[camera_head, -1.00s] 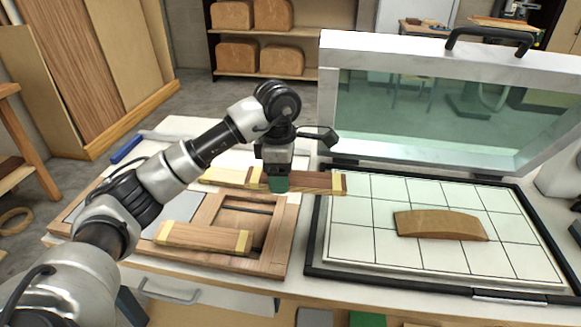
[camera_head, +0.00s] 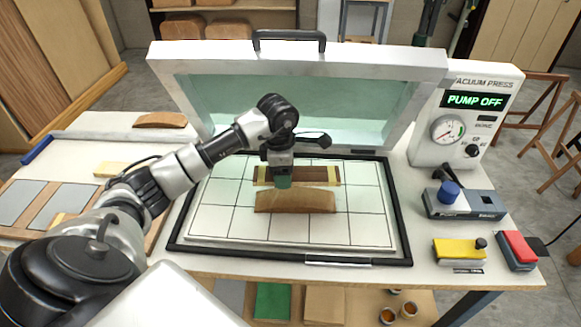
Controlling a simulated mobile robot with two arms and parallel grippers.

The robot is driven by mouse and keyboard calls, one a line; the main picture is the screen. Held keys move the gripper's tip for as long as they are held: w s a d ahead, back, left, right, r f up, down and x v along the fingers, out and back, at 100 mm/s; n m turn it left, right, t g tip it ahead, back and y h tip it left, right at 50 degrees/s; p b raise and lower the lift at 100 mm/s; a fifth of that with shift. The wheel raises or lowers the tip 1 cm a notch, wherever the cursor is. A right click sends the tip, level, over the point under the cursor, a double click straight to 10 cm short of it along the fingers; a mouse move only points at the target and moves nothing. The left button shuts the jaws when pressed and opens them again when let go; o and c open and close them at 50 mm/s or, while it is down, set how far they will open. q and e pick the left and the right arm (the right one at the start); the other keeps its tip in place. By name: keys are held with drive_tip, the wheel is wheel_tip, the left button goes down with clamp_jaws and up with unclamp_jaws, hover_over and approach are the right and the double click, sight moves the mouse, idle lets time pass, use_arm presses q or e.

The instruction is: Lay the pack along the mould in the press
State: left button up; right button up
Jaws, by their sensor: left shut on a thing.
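The pack (camera_head: 318,174) is a dark wood strip with yellow bands at its ends. My left gripper (camera_head: 283,182) is shut on it near the middle. The mould (camera_head: 295,204) is a brown arched block on the gridded bed of the open press (camera_head: 220,223). In the picture the pack shows just behind the mould's upper edge and roughly parallel to it. I cannot tell whether they touch or how high the pack is. The gripper hides part of the pack. My right gripper is not in view.
The press's glass lid (camera_head: 230,105) stands raised behind the bed. A control box (camera_head: 462,115) at right reads PUMP OFF. A yellow box (camera_head: 459,251) and a red-topped switch (camera_head: 517,250) sit at the bench's right. Another arched block (camera_head: 160,120) lies at the back left. The bed's right side is clear.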

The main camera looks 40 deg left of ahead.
sight(284, 197)
use_arm(q)
drive_tip(key=shift+s+a+f+b, duration=0.2)
drive_tip(key=shift+f+b, duration=0.15)
drive_tip(key=shift+f, duration=0.6)
drive_tip(key=shift+w+d+f+b, duration=0.1)
drive_tip(key=shift+f+b, duration=1.3)
drive_tip(key=shift+f, duration=0.45)
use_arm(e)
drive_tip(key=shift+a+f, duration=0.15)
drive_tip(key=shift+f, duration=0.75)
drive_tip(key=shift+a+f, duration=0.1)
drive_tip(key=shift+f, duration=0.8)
use_arm(q)
drive_tip(key=shift+f+b, duration=0.25)
drive_tip(key=shift+b, duration=0.05)
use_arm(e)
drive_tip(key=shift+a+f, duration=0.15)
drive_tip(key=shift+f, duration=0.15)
use_arm(q)
drive_tip(key=shift+f+b, duration=0.35)
drive_tip(key=shift+f, duration=0.05)
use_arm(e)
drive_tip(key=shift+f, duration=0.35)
use_arm(q)
drive_tip(key=o, duration=1.1)
drive_tip(key=shift+c, duration=0.2)
